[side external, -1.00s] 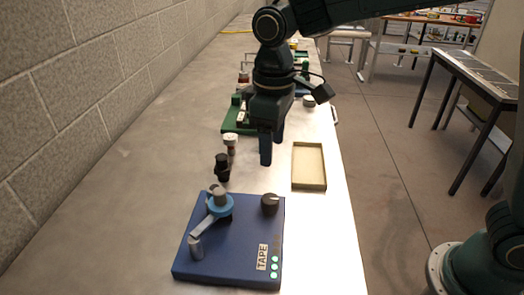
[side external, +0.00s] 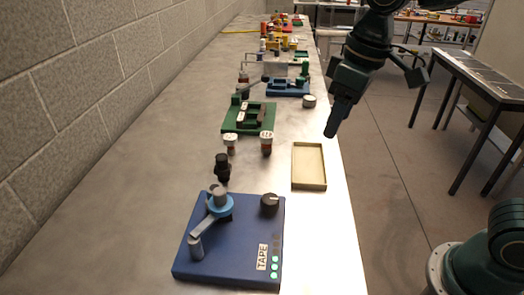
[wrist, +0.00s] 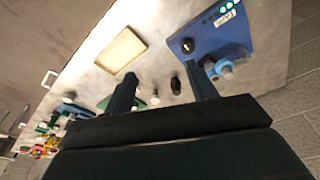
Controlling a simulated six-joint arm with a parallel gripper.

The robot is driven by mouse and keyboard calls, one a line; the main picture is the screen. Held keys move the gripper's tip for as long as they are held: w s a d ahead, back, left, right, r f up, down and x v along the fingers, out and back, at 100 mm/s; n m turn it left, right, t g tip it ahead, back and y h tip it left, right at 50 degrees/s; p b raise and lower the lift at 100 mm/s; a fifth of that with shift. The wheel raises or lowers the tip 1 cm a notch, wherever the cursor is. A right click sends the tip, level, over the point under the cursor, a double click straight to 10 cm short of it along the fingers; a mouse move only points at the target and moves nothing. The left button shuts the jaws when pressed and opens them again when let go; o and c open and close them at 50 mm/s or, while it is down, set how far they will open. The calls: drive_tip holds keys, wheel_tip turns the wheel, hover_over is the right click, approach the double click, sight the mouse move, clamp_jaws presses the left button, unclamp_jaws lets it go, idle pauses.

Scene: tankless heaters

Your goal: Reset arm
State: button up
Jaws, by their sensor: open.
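My gripper (side external: 332,130) hangs in the air at the right edge of the bench in the side view, beyond and to the right of the tan tray. In the wrist view my gripper (wrist: 164,82) shows two separated fingers with nothing held between them. Nothing touches the fingers. The fingers look nearly in line with the side camera, so their gap is hidden there.
An empty tan tray (side external: 295,170) lies near the bench's right edge. A blue TAPE box (side external: 210,268) stands nearest the camera. Two small bottles (side external: 267,144) (side external: 230,145) and a black piece (side external: 222,168) stand behind it. A green fixture (side external: 240,130) sits farther back.

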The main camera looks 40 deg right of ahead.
drive_tip(key=s+d+m+t, duration=0.1)
drive_tip(key=s+d+m, duration=0.1)
drive_tip(key=s+d, duration=0.2)
drive_tip(key=s+d+f+m+t, duration=0.1)
drive_tip(key=s+d, duration=0.3)
drive_tip(key=s, duration=0.5)
drive_tip(key=shift+s+d+f+m+t+h, duration=0.2)
drive_tip(key=shift+s+m+t+h, duration=0.15)
drive_tip(key=shift+t, duration=0.35)
drive_tip(key=w+a+r+n+g, duration=0.1)
drive_tip(key=w+a+n+g, duration=0.15)
drive_tip(key=w+n, duration=0.3)
drive_tip(key=w+a+n+g, duration=0.1)
drive_tip(key=w+a+n, duration=0.3)
drive_tip(key=w, duration=0.3)
drive_tip(key=w+a+f+n+g, duration=0.2)
drive_tip(key=w+a+f+n, duration=0.4)
drive_tip(key=a, duration=0.5)
drive_tip(key=w+n, duration=0.2)
drive_tip(key=shift+w+a+n, duration=0.15)
drive_tip(key=shift+w+n, duration=0.1)
drive_tip(key=shift+n, duration=0.15)
